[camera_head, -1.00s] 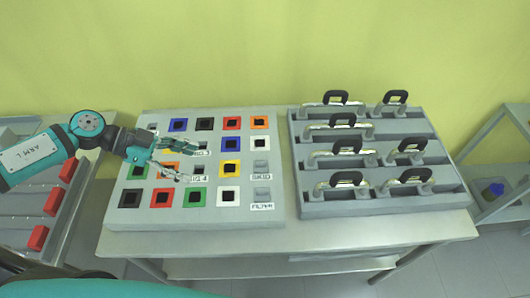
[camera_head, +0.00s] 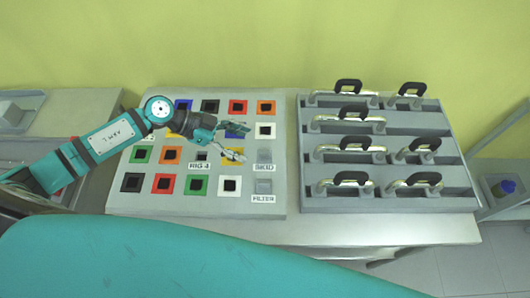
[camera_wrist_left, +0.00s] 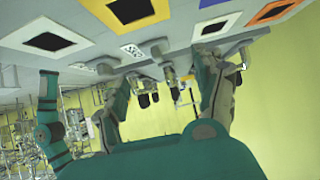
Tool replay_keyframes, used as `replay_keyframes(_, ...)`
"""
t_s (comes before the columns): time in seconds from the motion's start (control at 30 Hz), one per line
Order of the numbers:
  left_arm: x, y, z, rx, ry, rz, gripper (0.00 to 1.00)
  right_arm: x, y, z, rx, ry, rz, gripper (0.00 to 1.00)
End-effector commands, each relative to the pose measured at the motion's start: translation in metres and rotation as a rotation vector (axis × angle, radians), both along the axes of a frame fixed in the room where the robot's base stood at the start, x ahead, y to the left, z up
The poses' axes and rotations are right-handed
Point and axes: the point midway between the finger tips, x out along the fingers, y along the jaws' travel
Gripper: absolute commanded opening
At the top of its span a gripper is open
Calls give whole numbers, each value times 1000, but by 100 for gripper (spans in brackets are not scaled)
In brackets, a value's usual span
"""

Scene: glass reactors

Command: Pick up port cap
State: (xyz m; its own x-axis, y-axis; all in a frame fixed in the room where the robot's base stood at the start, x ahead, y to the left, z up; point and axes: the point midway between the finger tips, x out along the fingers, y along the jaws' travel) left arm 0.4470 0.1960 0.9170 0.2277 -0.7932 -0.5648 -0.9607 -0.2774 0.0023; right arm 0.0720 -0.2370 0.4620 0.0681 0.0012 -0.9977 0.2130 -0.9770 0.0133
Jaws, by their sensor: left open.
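No single part can be told for certain as the port cap. A grey board (camera_head: 214,207) on the table carries rows of coloured squares with dark centres, such as a red square (camera_head: 165,184) and a green one (camera_head: 198,186). Grey square pieces sit in its right column, one above the FILTER label (camera_head: 264,187). My left gripper (camera_head: 240,142) is open and empty, over the right part of the board, hiding some squares. In the left wrist view, its two fingers (camera_wrist_left: 165,75) stand apart, with small metal and dark parts between them. My right gripper is not seen.
A grey rack (camera_head: 390,203) to the right of the board holds several metal pieces with black handles, such as one at the front (camera_head: 350,178). A lower shelf with a dark jar (camera_head: 504,188) is at far right. The table's front strip (camera_head: 400,230) is clear.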

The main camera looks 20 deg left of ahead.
Motion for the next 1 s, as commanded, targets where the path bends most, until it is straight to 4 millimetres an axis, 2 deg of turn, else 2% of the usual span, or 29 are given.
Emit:
replay_keyframes(0.1, 2, -7, -4, -1, -1, -1, 69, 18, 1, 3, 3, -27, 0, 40)
replay_keyframes(0.23, 4, -16, -7, -2, 0, -1, 69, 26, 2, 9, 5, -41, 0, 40)
replay_keyframes(0.5, 11, -48, -28, -1, 0, -1, 69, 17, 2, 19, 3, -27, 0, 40)
replay_keyframes(0.8, 12, -51, -32, 2, -1, -1, 69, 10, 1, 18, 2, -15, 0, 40)
replay_keyframes(1.0, 12, -51, -32, 1, -1, -1, 44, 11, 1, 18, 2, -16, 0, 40)
